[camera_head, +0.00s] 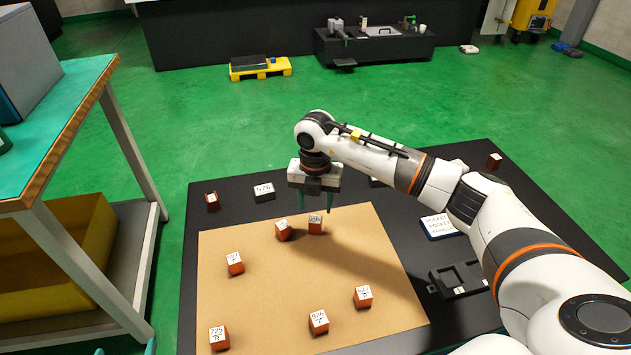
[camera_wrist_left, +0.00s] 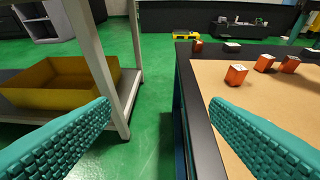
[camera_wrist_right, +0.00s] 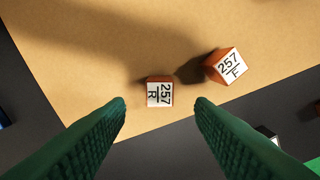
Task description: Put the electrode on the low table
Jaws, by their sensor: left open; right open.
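Several small copper-coloured blocks with white number labels, which look like electrodes, stand on a tan board (camera_head: 340,262). The board lies on a low black table (camera_head: 450,165) in front of me. My right gripper (camera_head: 316,207) is open above the block marked 257 R (camera_wrist_right: 159,95). In the right wrist view this block lies between and just beyond the fingertips, apart from them. The block marked 257 F (camera_wrist_right: 226,66) stands beside it. My left gripper (camera_wrist_left: 158,108) is open and empty, left of the table. The frames do not show which block is meant.
A teal-topped bench (camera_head: 60,115) with a yellow bin (camera_head: 60,250) under it stands at left. A black holder (camera_head: 459,280) and a lettered plate (camera_head: 438,227) lie right of the board. A black number plaque (camera_head: 264,192) stands behind.

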